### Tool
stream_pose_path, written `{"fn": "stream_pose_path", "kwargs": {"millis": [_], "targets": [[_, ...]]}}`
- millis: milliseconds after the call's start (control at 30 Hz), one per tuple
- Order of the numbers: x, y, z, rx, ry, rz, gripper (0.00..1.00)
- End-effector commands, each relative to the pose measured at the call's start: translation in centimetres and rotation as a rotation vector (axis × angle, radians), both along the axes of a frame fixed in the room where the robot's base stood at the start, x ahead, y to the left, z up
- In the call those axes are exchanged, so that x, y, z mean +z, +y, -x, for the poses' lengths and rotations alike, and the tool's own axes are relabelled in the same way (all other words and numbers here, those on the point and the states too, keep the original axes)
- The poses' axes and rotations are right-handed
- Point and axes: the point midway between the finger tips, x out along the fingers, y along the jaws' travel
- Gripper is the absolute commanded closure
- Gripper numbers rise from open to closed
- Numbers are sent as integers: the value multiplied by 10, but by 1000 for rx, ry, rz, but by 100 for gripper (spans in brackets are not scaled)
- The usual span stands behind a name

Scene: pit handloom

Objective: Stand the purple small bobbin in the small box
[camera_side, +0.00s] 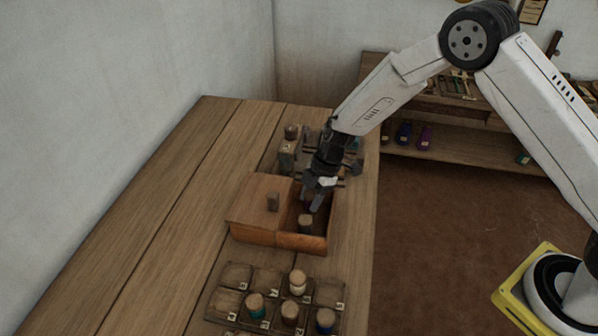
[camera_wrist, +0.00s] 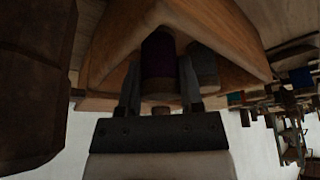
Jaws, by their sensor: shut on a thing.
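The small box (camera_side: 262,236) is wooden and stands on the bench, with a lid over its left part and its right part open. My gripper (camera_side: 315,203) points down with its fingertips at the open part. In the wrist view my gripper (camera_wrist: 160,96) is shut on the purple small bobbin (camera_wrist: 158,55), which looks dark and is held between the two fingers, with box walls around it. In the side view the held bobbin is hidden or too dark to tell. Another bobbin with a pale wooden top (camera_side: 306,222) stands in the open part, near the front wall.
A numbered tray (camera_side: 236,273) with several bobbins lies in front of the box. Wooden blocks (camera_side: 287,155) and dark metal parts stand behind the box. The bench's left side is clear. A shelf (camera_side: 455,152) holds more bobbins.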

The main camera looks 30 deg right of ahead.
Motion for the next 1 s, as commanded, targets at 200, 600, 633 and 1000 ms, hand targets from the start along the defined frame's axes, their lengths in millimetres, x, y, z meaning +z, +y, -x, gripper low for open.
{"fn": "stream_pose_path", "kwargs": {"millis": [200,600,633,1000], "targets": [[-12,0,0,-1,-2,0,100],[-16,0,0,-1,-2,0,100],[-15,0,0,-1,-2,0,44],[-14,0,0,-1,-2,0,38]]}}
